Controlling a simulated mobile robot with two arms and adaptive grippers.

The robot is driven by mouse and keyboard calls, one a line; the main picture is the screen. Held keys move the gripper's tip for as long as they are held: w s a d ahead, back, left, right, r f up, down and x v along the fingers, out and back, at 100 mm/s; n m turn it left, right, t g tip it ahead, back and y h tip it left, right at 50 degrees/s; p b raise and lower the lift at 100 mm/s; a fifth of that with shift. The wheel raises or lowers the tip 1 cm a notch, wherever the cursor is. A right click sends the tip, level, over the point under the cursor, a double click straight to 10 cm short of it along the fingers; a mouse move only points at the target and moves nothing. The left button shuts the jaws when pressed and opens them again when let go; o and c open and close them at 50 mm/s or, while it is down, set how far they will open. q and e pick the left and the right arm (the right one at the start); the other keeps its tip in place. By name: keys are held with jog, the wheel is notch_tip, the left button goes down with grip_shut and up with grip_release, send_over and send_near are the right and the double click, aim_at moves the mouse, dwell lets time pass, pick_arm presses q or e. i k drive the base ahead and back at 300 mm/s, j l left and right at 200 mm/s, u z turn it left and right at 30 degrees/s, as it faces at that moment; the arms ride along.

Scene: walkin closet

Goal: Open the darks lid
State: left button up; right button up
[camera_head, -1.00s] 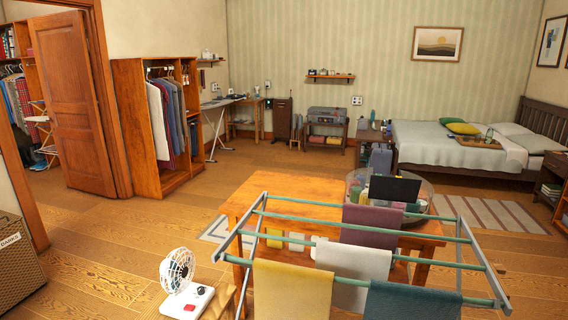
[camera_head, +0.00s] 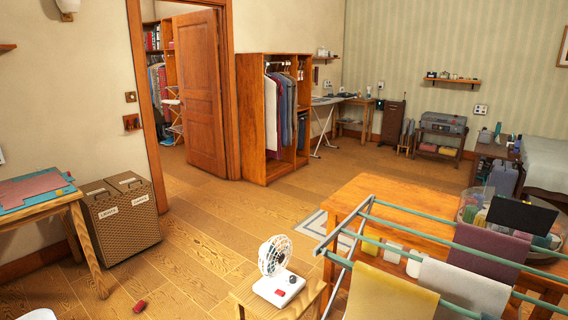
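A brown woven laundry hamper (camera_head: 125,229) with two compartments stands on the floor at the left, against the wall. It has a white label on each half of its front. The print is too small to read surely now; the right label (camera_head: 140,200) is the one that read DARKS in the earlier frame. The darks lid (camera_head: 126,180) is the right of two lids on top and looks shut. The other lid (camera_head: 97,190) also looks shut.
A wooden table (camera_head: 75,200) with mats stands left of the hamper. A small red object (camera_head: 139,305) lies on the floor. A fan (camera_head: 275,268) sits on a stool before me, with a drying rack (camera_head: 420,235) at the right. Open floor (camera_head: 200,235) lies between hamper and fan.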

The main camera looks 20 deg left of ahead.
aim_at(126, 182)
jog(key=u, duration=1.75)
jog(key=i+l+u, duration=0.1)
jog(key=i+u, duration=0.15)
jog(key=i, duration=0.75)
jog(key=i+z, duration=0.1)
jog(key=i, duration=0.35)
jog(key=i+j+z, duration=0.15)
jog(key=i, duration=0.3)
jog(key=i+z, duration=0.1)
jog(key=i, duration=0.4)
jog(key=i+j+z, duration=0.1)
jog(key=i, duration=0.35)
jog(key=i+l+z, duration=0.1)
jog(key=i+z, duration=0.35)
jog(key=i, duration=0.15)
jog(key=i+j+z, duration=0.1)
jog(key=i+z, duration=0.35)
jog(key=i, duration=0.2)
